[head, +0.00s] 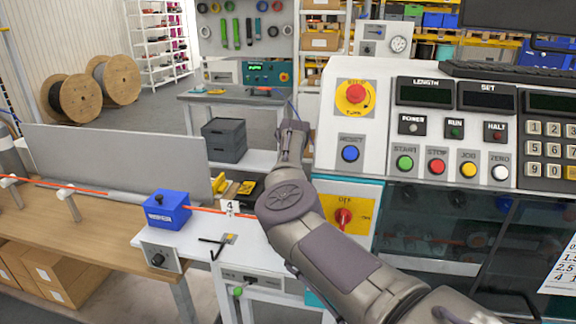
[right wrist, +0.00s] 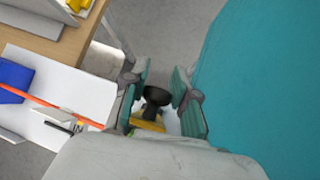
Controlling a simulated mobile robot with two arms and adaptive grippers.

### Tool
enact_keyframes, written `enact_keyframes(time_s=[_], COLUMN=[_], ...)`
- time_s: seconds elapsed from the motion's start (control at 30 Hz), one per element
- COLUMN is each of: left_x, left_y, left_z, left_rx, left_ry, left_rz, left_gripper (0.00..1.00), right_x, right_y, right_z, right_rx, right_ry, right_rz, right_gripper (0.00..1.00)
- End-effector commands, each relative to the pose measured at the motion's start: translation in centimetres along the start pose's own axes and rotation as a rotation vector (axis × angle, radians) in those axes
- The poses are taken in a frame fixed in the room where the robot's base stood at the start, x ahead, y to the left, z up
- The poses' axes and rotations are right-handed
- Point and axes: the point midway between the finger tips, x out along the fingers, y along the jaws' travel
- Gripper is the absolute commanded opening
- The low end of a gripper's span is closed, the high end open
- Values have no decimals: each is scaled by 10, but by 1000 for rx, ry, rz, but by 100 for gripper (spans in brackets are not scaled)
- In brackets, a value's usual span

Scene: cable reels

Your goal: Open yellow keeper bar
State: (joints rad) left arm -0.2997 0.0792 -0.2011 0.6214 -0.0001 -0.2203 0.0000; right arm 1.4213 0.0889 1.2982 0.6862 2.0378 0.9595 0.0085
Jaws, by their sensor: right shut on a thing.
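The yellow keeper bar (right wrist: 148,122) shows only in part, low between my fingers in the right wrist view. A black knob (right wrist: 157,96) stands up at it. My right gripper (right wrist: 160,85) has its two teal-padded fingers on either side of this knob and is shut on it. Its palm hides the near part of the bar. In the head view my right arm reaches forward beside the machine, and its forearm and wrist hide the bar and the fingers. My left gripper is not in view.
The teal machine side (right wrist: 260,80) stands close to the right of the gripper. A blue block (head: 167,209) with an orange cable (head: 92,192) sits on the white table at left. A black hex key (head: 215,246) lies before it. The control panel (head: 440,140) rises at right.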

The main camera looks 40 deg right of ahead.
Motion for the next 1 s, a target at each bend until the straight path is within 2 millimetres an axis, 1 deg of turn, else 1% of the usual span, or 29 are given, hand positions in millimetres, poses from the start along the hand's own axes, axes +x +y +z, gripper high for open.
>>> enact_keyframes(time_s=[0.03, 0.17, 0.2, 0.33, 0.37, 0.63, 0.73, 0.87, 0.97, 1.0], left_x=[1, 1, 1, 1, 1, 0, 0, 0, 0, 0], left_y=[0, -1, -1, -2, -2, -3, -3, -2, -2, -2], left_z=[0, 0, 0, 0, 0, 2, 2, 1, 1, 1], left_rx=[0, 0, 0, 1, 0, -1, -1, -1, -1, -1], left_ry=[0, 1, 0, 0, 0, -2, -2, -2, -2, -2], left_rz=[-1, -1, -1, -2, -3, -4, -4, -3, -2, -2], left_gripper=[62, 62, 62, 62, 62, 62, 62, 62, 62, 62], right_x=[4, 4, 4, 4, 3, 1, -2, -14, -29, -38], right_y=[-4, -4, -4, -3, -3, -1, 0, 0, 0, 0], right_z=[-5, -5, -5, -4, -4, -2, -2, -1, -2, -1], right_rx=[-3, -2, -2, -2, -2, -1, -1, 1, 3, 3], right_ry=[10, 10, 10, 9, 8, 4, 3, 2, 3, 1], right_rz=[-7, -7, -7, -6, -5, -2, -2, -2, -1, -1], right_gripper=[0, 0, 31, 52, 54, 54, 54, 54, 54, 54])
